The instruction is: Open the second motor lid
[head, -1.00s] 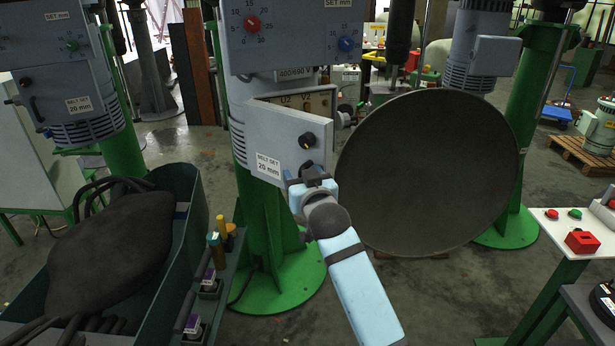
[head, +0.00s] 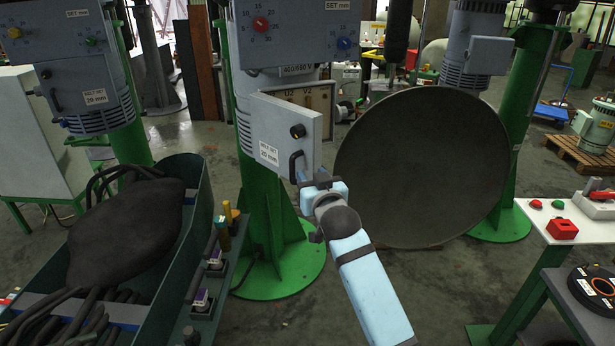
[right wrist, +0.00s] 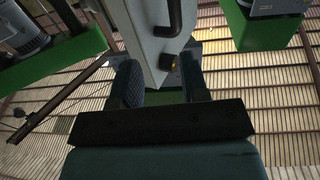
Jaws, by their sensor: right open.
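The grey lid (head: 285,136) of the middle motor stands swung out on its left side, with the terminal box (head: 318,98) partly exposed behind it. The lid carries a black knob (head: 297,131), a "BELT SET 20 mm" label and a black handle (head: 296,166). My right gripper (head: 312,180) is open and empty, just right of and below the handle. In the right wrist view the open fingers (right wrist: 160,84) point at the lid (right wrist: 148,35); its handle (right wrist: 174,18) lies beyond the fingertips. My left gripper is not in view.
A left motor with a shut lid (head: 85,95) stands nearby. A green trough (head: 205,195) with a dark bulky object is at lower left. A large dark disc (head: 420,168) stands right of the lid. A table with red buttons (head: 580,215) is at right.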

